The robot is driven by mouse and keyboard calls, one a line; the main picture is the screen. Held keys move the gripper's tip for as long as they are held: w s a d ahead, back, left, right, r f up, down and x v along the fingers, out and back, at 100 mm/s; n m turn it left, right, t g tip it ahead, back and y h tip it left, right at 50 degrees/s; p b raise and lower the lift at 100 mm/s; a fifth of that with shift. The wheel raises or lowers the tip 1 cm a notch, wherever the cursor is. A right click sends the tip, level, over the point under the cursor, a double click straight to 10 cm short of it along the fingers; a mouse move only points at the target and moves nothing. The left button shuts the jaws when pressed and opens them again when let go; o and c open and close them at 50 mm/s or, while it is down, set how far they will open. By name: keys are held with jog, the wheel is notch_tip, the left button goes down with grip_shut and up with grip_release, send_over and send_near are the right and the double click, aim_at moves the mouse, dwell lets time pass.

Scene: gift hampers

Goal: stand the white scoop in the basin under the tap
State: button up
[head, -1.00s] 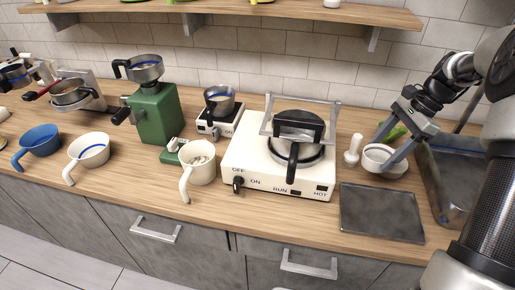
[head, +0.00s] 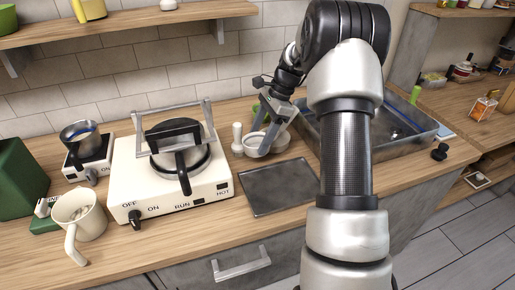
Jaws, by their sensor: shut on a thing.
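My gripper (head: 262,132) is at the end of the arm, behind the black tray. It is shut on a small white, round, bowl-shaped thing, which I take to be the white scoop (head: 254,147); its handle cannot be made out. The scoop is left of the basin and outside it. The basin (head: 428,132) is a grey metal sink at the right, partly hidden behind my arm. The tap cannot be made out.
Another white round thing (head: 281,142) is close to the right of the scoop. A white pestle-like thing (head: 237,138) stands to its left. The black tray (head: 278,187) lies in front. The white stove (head: 128,180) is at the left.

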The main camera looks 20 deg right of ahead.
notch_tip(320, 180, down, 4)
jog(key=shift+f, duration=0.1)
jog(key=shift+f, duration=0.1)
jog(key=o, duration=1.1)
